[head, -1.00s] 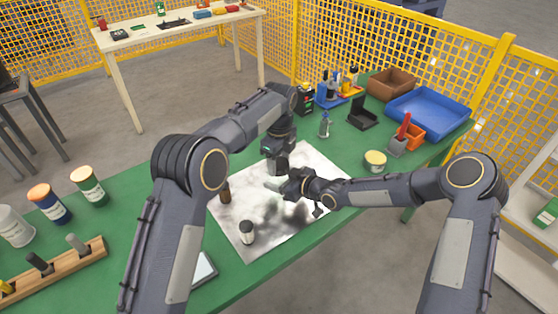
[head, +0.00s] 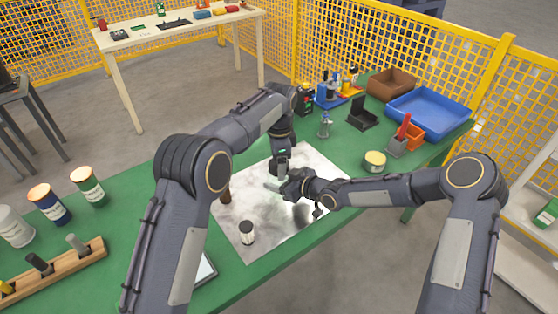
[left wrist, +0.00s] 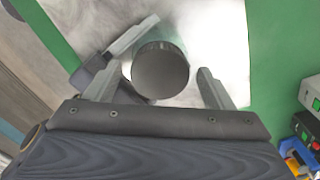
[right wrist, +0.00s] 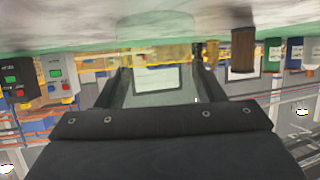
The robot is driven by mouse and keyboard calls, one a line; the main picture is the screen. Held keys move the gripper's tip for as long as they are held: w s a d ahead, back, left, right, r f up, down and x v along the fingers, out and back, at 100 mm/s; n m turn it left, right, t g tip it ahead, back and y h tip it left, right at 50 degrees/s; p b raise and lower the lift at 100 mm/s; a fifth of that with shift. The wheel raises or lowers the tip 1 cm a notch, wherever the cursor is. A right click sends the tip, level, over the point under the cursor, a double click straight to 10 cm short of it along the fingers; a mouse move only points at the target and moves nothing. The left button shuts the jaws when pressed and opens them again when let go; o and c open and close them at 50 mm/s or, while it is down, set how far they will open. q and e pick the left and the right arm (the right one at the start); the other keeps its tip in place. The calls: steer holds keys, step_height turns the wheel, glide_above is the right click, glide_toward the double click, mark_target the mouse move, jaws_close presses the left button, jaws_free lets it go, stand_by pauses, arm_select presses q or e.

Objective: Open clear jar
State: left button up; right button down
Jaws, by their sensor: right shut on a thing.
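The clear jar (head: 271,186) stands on the grey-white mat (head: 250,168), mostly hidden by my grippers in the head view. In the right wrist view my right gripper (right wrist: 157,85) is shut on the clear jar (right wrist: 155,30), with a finger on each side. Its dark round lid (left wrist: 160,72) shows from above in the left wrist view. My left gripper (left wrist: 165,78) is open above the jar, its fingers on either side of the lid with gaps. In the head view my left gripper (head: 281,170) points down just behind my right gripper (head: 283,188).
A brown bottle (head: 225,194) and a dark-lidded jar (head: 247,232) stand on the mat to the left and front. A cream-lidded tin (head: 375,161) stands right of the mat on the green table.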

arm_select(q)
steer(key=shift+r, duration=0.1)
step_height(320, 180, up, 4)
steer(key=shift+r, duration=0.15)
steer(key=shift+c, duration=0.5)
steer(key=m, duration=0.2)
steer(key=r+m, duration=0.1)
steer(key=m, duration=0.2)
steer(key=shift+d+r, duration=0.1)
steer(key=shift+d, duration=0.1)
steer(key=m, duration=0.2)
steer(key=r+m, duration=0.1)
steer(key=m, duration=0.1)
steer(key=shift+r, duration=0.1)
steer(key=m, duration=0.1)
steer(key=r+m, duration=0.1)
steer(key=m, duration=0.1)
steer(key=shift+a, duration=0.2)
steer(key=shift+m, duration=0.3)
steer(key=shift+f, duration=3.95)
